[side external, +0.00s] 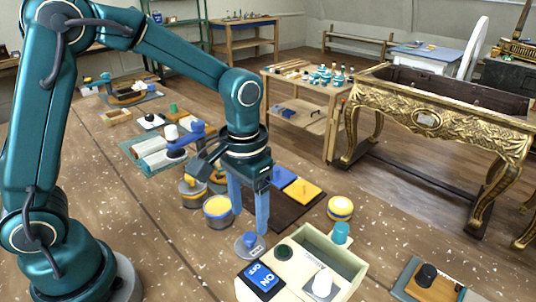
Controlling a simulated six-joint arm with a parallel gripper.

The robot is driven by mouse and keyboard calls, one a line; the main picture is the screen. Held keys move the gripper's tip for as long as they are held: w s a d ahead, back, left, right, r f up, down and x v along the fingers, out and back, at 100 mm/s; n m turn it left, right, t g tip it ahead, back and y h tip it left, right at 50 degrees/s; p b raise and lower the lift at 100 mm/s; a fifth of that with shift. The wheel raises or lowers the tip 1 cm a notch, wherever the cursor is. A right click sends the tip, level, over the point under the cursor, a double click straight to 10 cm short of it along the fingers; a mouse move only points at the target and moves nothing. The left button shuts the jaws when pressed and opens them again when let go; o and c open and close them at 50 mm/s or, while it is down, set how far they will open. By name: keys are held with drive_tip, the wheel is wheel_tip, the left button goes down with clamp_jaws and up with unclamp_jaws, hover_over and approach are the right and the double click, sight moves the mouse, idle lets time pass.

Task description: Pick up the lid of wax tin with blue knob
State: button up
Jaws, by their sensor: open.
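A grey round lid with a blue knob (249,240) is on the speckled table, below my gripper. Whether a tin is under this lid is hard to tell. My gripper (249,222) points down with its two blue fingers apart and nothing visible between them. The fingertips appear above and around the knob's position, and the right finger partly overlaps the lid in this view. Exact height and contact cannot be told. A yellow-banded tin (217,211) stands to the left of the lid, and another yellow tin (340,208) stands to the right.
A cream box (346,266) and a blue lettered block (262,278) stand close in front. A dark mat (289,215) with blue and yellow squares lies behind. More tins (193,192) crowd the left. A black-knobbed item on a board (425,280) is at front right.

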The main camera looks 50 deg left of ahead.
sight(249, 235)
drive_tip(key=shift+f, duration=2.55)
drive_tip(key=shift+c, duration=0.3)
clamp_jaws()
drive_tip(key=shift+r, duration=0.1)
